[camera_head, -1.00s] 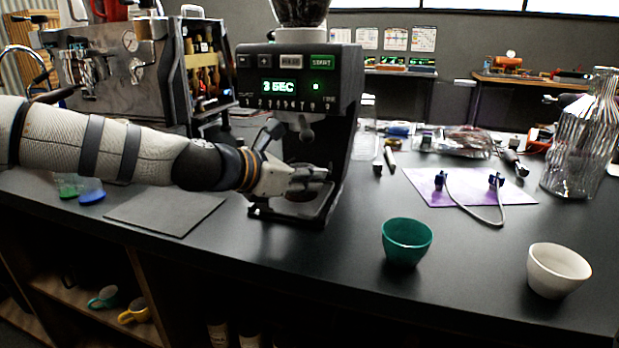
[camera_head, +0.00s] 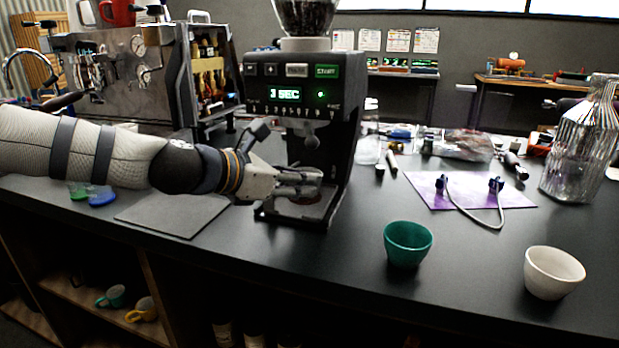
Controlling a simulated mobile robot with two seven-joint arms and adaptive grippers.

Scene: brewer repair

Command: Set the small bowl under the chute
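The black grinder (camera_head: 335,117) stands on the dark counter, with its chute (camera_head: 309,137) above its base plate (camera_head: 322,214). My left gripper (camera_head: 302,177) reaches in from the left, under the chute and just above the base. A dark, round, bowl-like thing (camera_head: 303,195) shows at its fingertips over the base. It is too dark and small to tell whether the fingers hold it or only touch it. A teal cup-like bowl (camera_head: 408,246) and a white one (camera_head: 553,274) stand upright at the front right, apart from the gripper. My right gripper is not in view.
A dark mat (camera_head: 172,214) lies left of the grinder. A purple sheet (camera_head: 468,194) with a grey cable lies to its right, near a ribbed glass carafe (camera_head: 583,150). An espresso machine (camera_head: 130,85) stands behind my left arm. Counter between grinder and teal bowl is clear.

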